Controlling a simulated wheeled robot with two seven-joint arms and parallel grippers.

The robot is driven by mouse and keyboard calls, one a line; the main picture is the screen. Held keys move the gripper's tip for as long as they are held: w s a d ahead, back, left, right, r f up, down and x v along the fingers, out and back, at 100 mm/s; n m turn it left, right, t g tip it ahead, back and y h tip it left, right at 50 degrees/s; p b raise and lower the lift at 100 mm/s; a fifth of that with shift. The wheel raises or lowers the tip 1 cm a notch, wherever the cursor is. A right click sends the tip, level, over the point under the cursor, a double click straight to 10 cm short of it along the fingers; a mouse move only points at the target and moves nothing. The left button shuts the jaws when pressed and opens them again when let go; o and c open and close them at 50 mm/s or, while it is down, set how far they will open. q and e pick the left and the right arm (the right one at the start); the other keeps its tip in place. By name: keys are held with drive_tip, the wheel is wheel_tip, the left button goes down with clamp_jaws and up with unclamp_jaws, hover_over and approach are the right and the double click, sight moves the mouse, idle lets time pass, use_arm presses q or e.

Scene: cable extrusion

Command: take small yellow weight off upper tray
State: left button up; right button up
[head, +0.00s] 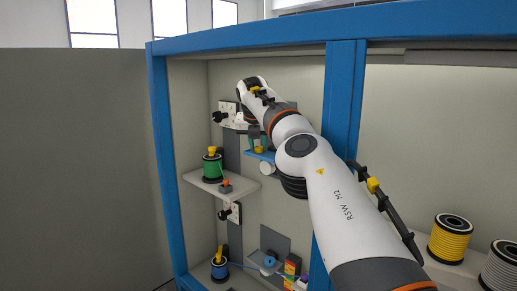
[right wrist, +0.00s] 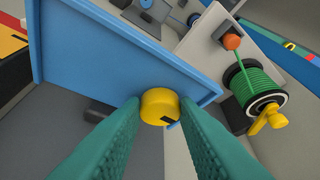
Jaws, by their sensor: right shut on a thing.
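The small yellow weight (head: 259,150) is a short round piece at the blue upper tray (head: 262,157). It shows larger in the right wrist view (right wrist: 159,103), in front of the tray's blue surface (right wrist: 105,55) near one edge. My right gripper (right wrist: 160,112) is shut on it, with a green finger on each side. I cannot tell whether the weight still touches the tray. In the head view my right arm covers the tray's right part. My left gripper is not in view.
A green spool (head: 212,166) and a small orange-topped part (head: 225,186) stand on a grey shelf (head: 240,187) left of the tray. A blue spool (head: 219,264) stands lower down. Blue frame posts (head: 343,100) border the bay. A yellow spool (head: 449,238) stands at right.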

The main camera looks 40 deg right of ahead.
sight(258, 148)
wheel_tip(258, 148, up, 2)
drive_tip(key=shift+r+p, duration=0.1)
drive_tip(key=shift+p, duration=1.05)
drive_tip(key=shift+r+p, duration=0.85)
drive_tip(key=s+a+b, duration=1.1)
drive_tip(key=a+b, duration=0.3)
drive_tip(key=b, duration=1.1)
drive_tip(key=shift+s+f, duration=0.15)
drive_tip(key=shift+f, duration=0.05)
